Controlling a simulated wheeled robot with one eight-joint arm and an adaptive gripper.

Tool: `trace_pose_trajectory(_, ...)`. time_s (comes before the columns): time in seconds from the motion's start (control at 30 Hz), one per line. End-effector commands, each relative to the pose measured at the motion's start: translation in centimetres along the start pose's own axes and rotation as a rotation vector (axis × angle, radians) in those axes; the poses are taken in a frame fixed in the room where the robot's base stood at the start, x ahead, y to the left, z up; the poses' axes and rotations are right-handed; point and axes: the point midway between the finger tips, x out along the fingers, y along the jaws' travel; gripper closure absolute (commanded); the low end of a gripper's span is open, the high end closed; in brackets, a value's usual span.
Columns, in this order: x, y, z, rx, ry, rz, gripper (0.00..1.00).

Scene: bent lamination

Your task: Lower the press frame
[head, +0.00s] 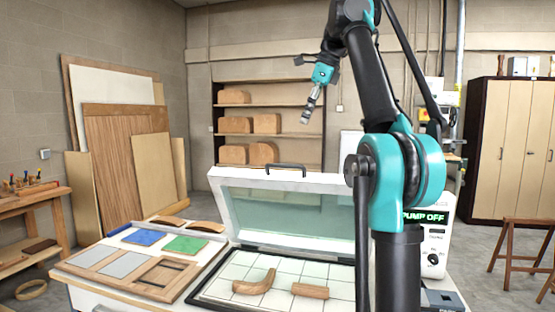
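The press frame (290,180) is a white-rimmed lid with a greenish see-through panel, hinged at the back of the press and standing raised. A dark handle (286,166) sits on its top edge. Under it, the press bed (228,272) is a pale gridded surface with a dark border. A curved wooden form (254,283) and a short wooden block (310,290) lie on the bed. My gripper (305,121) is in the air above and behind the frame, apart from the handle. Its fingers are too small to read. My arm hides the frame's right part.
A pump box (437,240) at the right reads "PUMP OFF". Left of the bed lie wooden trays (130,275) with blue and green sheets (186,244). Shelves (266,134) with wooden forms stand behind. A workbench (30,205) is at the far left, a sawhorse (525,225) at the right.

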Motion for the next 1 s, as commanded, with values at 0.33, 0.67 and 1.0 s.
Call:
trace_pose_trajectory(0.33, 2.7, 0.1, 0.1, 0.004, 0.0, 0.001, 0.66)
trace_pose_trajectory(0.67, 8.4, 0.1, 0.1, 0.002, 0.0, 0.0, 0.66)
trace_pose_trajectory(1.0, 14.6, 0.1, 0.0, 0.002, -0.001, 0.0, 0.66)
